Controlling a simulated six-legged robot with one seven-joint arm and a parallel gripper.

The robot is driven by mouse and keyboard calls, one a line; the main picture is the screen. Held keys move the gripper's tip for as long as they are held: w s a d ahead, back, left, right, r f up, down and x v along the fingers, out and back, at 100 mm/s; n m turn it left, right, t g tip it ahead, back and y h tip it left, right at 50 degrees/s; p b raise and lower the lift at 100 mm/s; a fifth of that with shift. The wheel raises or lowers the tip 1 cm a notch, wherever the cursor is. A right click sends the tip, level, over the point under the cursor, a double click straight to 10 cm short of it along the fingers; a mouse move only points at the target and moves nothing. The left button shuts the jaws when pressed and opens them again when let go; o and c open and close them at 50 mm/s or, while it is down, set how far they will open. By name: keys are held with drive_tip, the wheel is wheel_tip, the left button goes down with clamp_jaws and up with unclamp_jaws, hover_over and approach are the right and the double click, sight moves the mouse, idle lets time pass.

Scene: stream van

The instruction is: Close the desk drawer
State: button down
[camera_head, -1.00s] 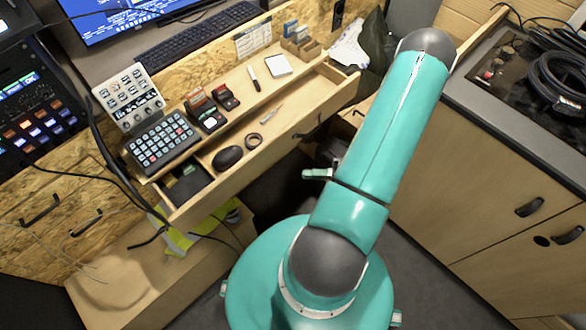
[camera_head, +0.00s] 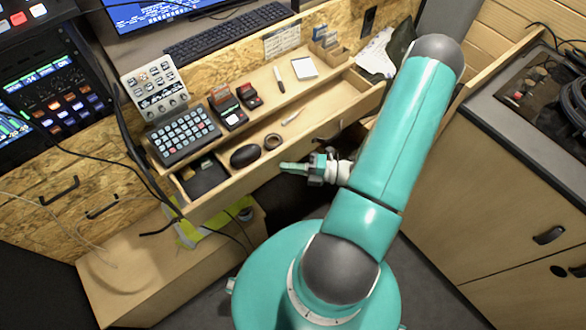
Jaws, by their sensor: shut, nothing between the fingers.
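The desk drawer (camera_head: 238,190) is pulled out below the desk top, its long wooden front facing me. Inside it lie a black mouse (camera_head: 245,155), a dark tape roll (camera_head: 272,141) and a pen-like item (camera_head: 293,115). The drawer's dark handle (camera_head: 328,136) shows on the right part of the front. My gripper (camera_head: 284,167) is shut and empty. It points left in front of the drawer front, near its middle and just left of the handle. I cannot tell whether it touches the front.
On the desk stand a keypad (camera_head: 184,136), a control panel (camera_head: 155,88), a keyboard (camera_head: 228,36) and a notepad (camera_head: 304,68). A wooden cabinet (camera_head: 480,215) is on the right. A low wooden box (camera_head: 125,265) stands under the drawer at left, with cables hanging above it.

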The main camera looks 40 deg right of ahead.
sight(265, 142)
drive_tip(key=shift+w, duration=0.1)
drive_tip(key=w, duration=1.2)
drive_tip(key=shift+w, duration=0.25)
drive_tip(key=shift+w+r, duration=0.1)
drive_tip(key=shift+w, duration=0.25)
